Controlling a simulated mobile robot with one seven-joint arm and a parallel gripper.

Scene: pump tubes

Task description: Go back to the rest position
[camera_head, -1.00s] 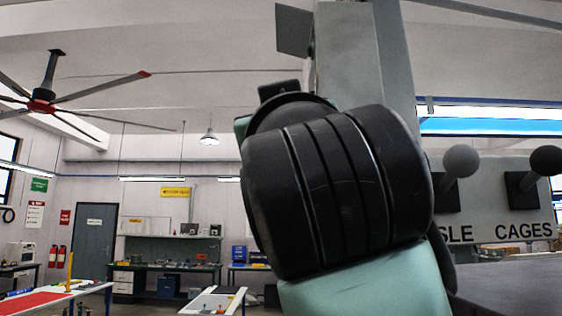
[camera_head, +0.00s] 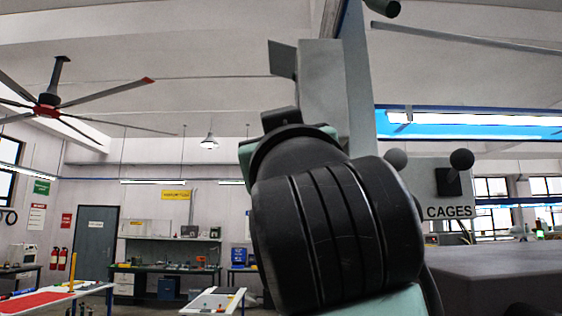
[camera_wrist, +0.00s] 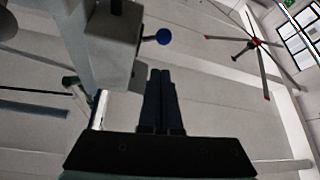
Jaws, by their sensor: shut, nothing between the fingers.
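My gripper (camera_wrist: 161,74) shows in the wrist view, its two dark fingers together and pointing up, with nothing between them. It is in the air, with the ceiling behind it. A grey box with a blue ball knob (camera_wrist: 163,36) is just beyond the fingertips in that view; I cannot tell how far away it is. In the head view my arm's black and pale green links fill the middle and my fingers cannot be made out. No pump tubes can be made out.
A panel marked CAGES (camera_head: 450,212) with dark ball knobs stands to the right of my arm, partly hidden by it. A grey flat surface (camera_head: 500,275) lies at lower right. Workbenches (camera_head: 165,270) and a red-topped table (camera_head: 35,300) are farther off at left. A ceiling fan (camera_head: 48,105) hangs at upper left.

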